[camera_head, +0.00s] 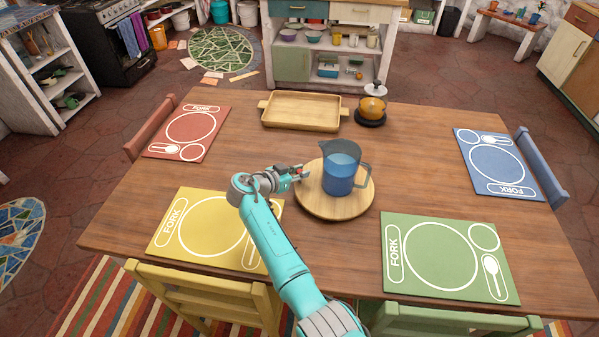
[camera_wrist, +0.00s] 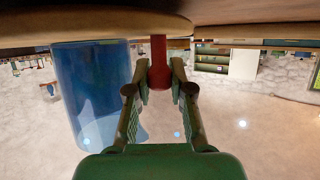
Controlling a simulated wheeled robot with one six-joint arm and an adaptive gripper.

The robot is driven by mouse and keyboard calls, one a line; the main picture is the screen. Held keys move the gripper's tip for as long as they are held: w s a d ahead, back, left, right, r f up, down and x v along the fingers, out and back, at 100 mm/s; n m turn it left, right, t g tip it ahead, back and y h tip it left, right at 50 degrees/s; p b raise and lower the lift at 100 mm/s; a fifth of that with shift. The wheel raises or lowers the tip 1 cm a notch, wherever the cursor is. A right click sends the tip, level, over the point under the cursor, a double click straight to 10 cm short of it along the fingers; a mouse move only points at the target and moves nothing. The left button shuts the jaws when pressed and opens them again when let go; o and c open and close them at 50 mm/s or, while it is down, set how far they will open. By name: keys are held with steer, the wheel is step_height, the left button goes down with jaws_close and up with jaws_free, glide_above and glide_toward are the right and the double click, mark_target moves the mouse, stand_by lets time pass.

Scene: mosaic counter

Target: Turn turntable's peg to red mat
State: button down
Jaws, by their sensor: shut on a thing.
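The round wooden turntable (camera_head: 325,206) lies on the middle of the table. A blue see-through pitcher (camera_head: 340,178) stands on it and also shows upside down in the wrist view (camera_wrist: 90,90). The turntable's red peg (camera_wrist: 158,60) stands at its left rim, partly hidden by my gripper in the head view. My gripper (camera_wrist: 161,78) is shut on the peg, one finger on each side. The red mat (camera_head: 207,151) lies at the table's far left, beyond and left of my gripper.
A yellow mat (camera_head: 168,248) lies front left, a green mat (camera_head: 396,222) front right and a blue mat (camera_head: 468,145) far right. A wooden tray (camera_head: 268,121) and an amber pot (camera_head: 372,105) on a dark base stand at the back. Bare wood lies between turntable and red mat.

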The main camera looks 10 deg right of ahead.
stand_by(0.4)
steer(key=c, duration=1)
jaws_free()
steer(key=shift+c, duration=0.2)
steer(key=v, duration=1.2)
steer(key=shift+f, duration=0.1)
